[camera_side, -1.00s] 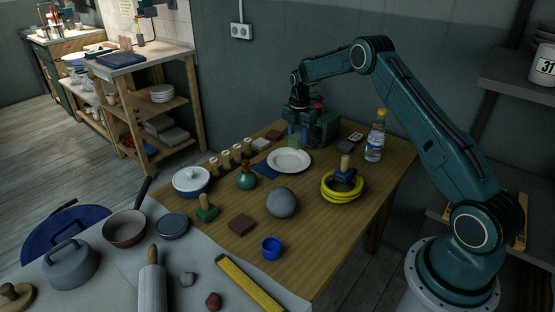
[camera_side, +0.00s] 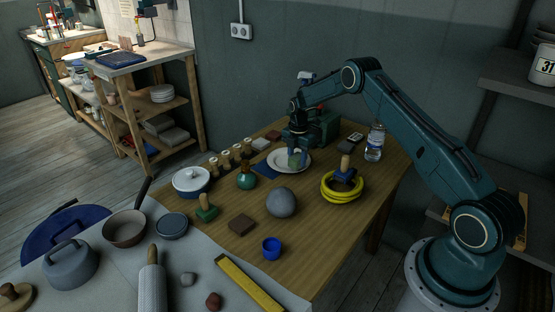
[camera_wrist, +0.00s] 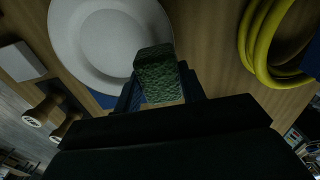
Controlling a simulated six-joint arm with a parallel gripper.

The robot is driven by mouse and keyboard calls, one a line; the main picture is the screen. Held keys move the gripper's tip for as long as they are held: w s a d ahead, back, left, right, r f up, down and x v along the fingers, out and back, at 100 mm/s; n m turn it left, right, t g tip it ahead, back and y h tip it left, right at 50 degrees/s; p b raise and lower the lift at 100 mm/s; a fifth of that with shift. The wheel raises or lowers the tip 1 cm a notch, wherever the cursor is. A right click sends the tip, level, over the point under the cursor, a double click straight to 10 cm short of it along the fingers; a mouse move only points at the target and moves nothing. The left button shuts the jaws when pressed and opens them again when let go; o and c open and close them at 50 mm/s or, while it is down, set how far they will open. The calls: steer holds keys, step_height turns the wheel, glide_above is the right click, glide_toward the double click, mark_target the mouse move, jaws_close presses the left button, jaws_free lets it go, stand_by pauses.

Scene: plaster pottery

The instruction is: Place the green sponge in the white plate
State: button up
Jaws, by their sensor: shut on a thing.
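The green sponge (camera_wrist: 160,75) is held between the fingers of my gripper (camera_wrist: 160,96) in the wrist view. In the side view, my gripper (camera_side: 297,152) is over the white plate (camera_side: 276,163), with the sponge (camera_side: 295,160) at its tips, small and partly hidden. The wrist view shows the plate (camera_wrist: 90,45) just beyond the sponge, which overlaps its rim in the picture. I cannot tell whether the sponge touches the plate. No other thing shows on the visible part of the plate.
A yellow coil (camera_side: 341,190) lies right of the plate, with a blue, wooden-handled tool in it. A green vase (camera_side: 246,181) and a grey ball (camera_side: 281,202) stand in front. A bottle (camera_side: 374,145) stands at the right. A dark green machine (camera_side: 325,127) is behind.

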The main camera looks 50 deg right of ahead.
mark_target(297, 156)
steer(key=shift+f, duration=0.2)
steer(key=shift+f, duration=0.35)
steer(key=o, duration=0.9)
steer(key=shift+o, duration=0.2)
steer(key=shift+r, duration=0.1)
step_height(297, 156, up, 12)
steer(key=shift+r, duration=0.25)
stand_by(0.4)
